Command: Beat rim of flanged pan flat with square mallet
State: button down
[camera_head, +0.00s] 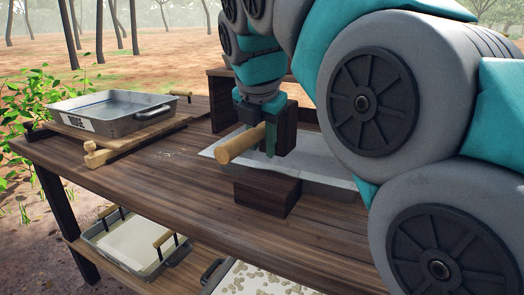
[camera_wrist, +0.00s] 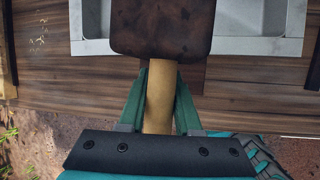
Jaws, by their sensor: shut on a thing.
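My gripper (camera_head: 270,147) is shut on the pale wooden handle of the square mallet (camera_head: 239,145). In the wrist view, the handle lies between the green fingers (camera_wrist: 160,88), and the dark, square mallet head (camera_wrist: 162,28) extends beyond them. The flanged pan (camera_head: 217,152) is a grey metal pan with a flat, wide rim, lying on the table. The wrist view shows its rim (camera_wrist: 92,47) and part of its hollow on both sides of the mallet head. The head hides the middle of the near rim. I cannot tell whether the mallet touches the rim.
A dark wooden block (camera_head: 267,193) sits at the pan's near side. Another metal pan (camera_head: 118,124) with a label rests on boards at the left. The lower shelf holds trays (camera_head: 130,246). The table between the left pan and the block is mostly clear.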

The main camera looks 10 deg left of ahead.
notch_tip(320, 180, down, 5)
jog(key=shift+r+b, duration=0.15)
jog(key=shift+b, duration=0.35)
jog(key=shift+r+p, duration=0.65)
jog(key=shift+r, duration=1.75)
notch_tip(320, 180, down, 5)
jog(key=shift+r+b, duration=0.1)
jog(key=shift+b, duration=0.6)
jog(key=shift+r+p, duration=0.55)
jog(key=shift+r, duration=1.85)
